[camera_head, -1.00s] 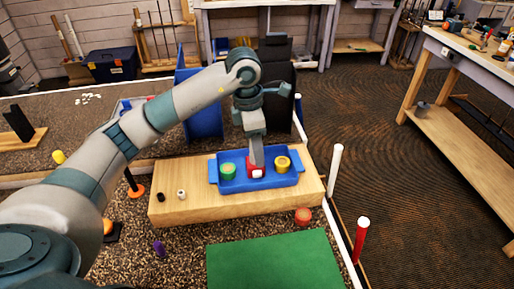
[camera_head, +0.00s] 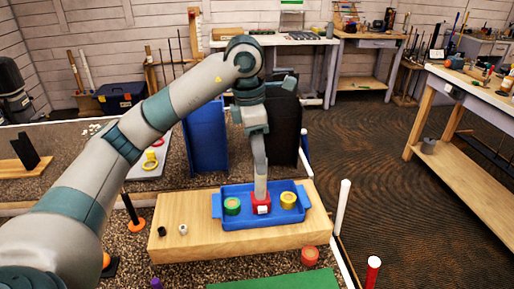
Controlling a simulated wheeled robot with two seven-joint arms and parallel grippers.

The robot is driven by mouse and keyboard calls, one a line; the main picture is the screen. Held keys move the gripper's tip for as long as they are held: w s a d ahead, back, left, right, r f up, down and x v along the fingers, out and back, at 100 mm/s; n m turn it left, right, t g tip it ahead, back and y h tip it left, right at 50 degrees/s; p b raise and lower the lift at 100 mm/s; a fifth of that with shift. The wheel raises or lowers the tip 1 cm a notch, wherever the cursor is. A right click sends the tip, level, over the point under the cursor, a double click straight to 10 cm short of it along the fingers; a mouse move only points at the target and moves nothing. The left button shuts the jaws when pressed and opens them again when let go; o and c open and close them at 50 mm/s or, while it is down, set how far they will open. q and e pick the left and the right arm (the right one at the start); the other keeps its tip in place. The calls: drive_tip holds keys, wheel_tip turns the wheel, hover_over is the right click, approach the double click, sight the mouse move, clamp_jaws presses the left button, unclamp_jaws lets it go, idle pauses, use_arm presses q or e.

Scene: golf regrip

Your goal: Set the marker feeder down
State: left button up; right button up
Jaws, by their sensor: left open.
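A blue tray (camera_head: 241,222) sits flat on a light wooden block (camera_head: 190,247); it looks like the marker feeder, though I cannot be sure. In it stand a green round piece (camera_head: 232,206), a red piece with a white face (camera_head: 263,208) and a yellow round piece (camera_head: 288,200), side by side. My left gripper (camera_head: 261,192) points down into the tray at the red piece and covers part of its top. The gripper is open; its fingers overlap in this view, and I cannot tell whether they touch the piece. My right gripper is out of view.
A small black piece (camera_head: 162,231) and a small white piece (camera_head: 183,229) stand on the block's left end. A red disc (camera_head: 310,256) lies in front. White (camera_head: 343,205) and red (camera_head: 372,272) posts stand right. Blue (camera_head: 205,135) and black panels rise behind.

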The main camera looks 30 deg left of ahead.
use_arm(q)
wheel_tip(320, 180, up, 2)
drive_tip(key=shift+s+a+r, duration=0.1)
drive_tip(key=shift+r, duration=0.3)
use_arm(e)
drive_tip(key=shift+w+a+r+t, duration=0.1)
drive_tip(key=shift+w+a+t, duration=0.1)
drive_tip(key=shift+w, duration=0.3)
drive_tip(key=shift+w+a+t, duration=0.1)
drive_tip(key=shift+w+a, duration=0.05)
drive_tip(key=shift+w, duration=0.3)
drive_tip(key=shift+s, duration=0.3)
